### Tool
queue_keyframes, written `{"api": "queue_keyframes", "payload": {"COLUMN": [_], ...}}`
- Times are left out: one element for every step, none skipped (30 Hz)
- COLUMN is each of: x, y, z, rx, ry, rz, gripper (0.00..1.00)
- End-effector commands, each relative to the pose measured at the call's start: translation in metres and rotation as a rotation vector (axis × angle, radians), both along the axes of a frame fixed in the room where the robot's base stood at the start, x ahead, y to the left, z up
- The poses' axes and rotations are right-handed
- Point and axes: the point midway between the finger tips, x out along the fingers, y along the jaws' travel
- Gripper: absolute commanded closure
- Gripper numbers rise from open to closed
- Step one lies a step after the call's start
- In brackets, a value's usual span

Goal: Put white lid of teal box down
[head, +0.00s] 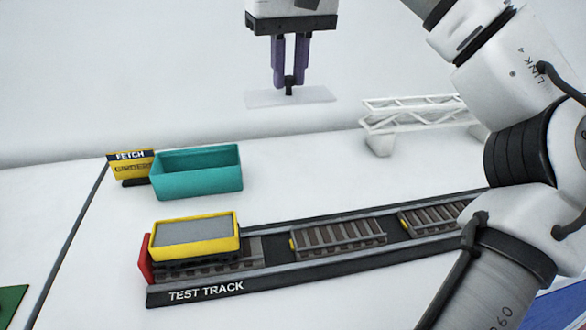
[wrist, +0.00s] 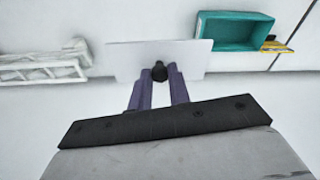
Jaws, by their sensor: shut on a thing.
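The white lid (head: 312,95) is a thin flat plate with a dark knob, held level in the air; it also shows in the wrist view (wrist: 190,62). My gripper (head: 289,84) has purple fingers shut on the lid's knob, and its fingertips show in the wrist view (wrist: 160,76). The teal box (head: 197,178) stands open and looks empty on the white table, below and left of the lid in the head view.
A yellow-and-black FETCH sign (head: 131,165) stands beside the box. A test track (head: 335,255) with a yellow wagon (head: 195,247) runs along the front. A white truss (head: 415,112) lies at right. White table between box and truss is clear.

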Motion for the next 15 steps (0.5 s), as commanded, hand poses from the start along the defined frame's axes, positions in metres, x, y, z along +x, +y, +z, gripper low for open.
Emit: {"api": "queue_keyframes", "payload": {"x": [0.000,0.000,0.000,0.000,0.000,-0.001,-0.001,0.000,0.000,-0.001,0.000,0.000,0.000,0.000,0.000], "y": [0.000,0.000,0.000,-0.001,-0.001,0.000,-0.001,-0.001,-0.001,-0.001,-0.001,0.000,0.000,0.000,0.000], "z": [-0.019,-0.026,-0.035,-0.043,-0.051,-0.060,-0.066,-0.072,-0.080,-0.085,-0.089,-0.093,-0.096,-0.098,-0.100], "rx": [0.003,0.003,0.002,0.000,0.000,0.000,-0.002,-0.002,-0.001,-0.001,-0.001,-0.001,-0.002,-0.001,0.000], "ry": [0.005,0.004,0.002,0.002,0.003,0.001,0.001,0.000,0.001,0.001,0.001,0.000,-0.001,0.000,-0.001], "rz": [0.005,0.006,0.002,0.001,0.001,0.001,-0.002,-0.002,-0.002,-0.002,-0.003,-0.002,-0.002,-0.002,-0.002], "gripper": [1.00,1.00,1.00,1.00,1.00,1.00,1.00,1.00,1.00,1.00,1.00,1.00,1.00,1.00,1.00]}}
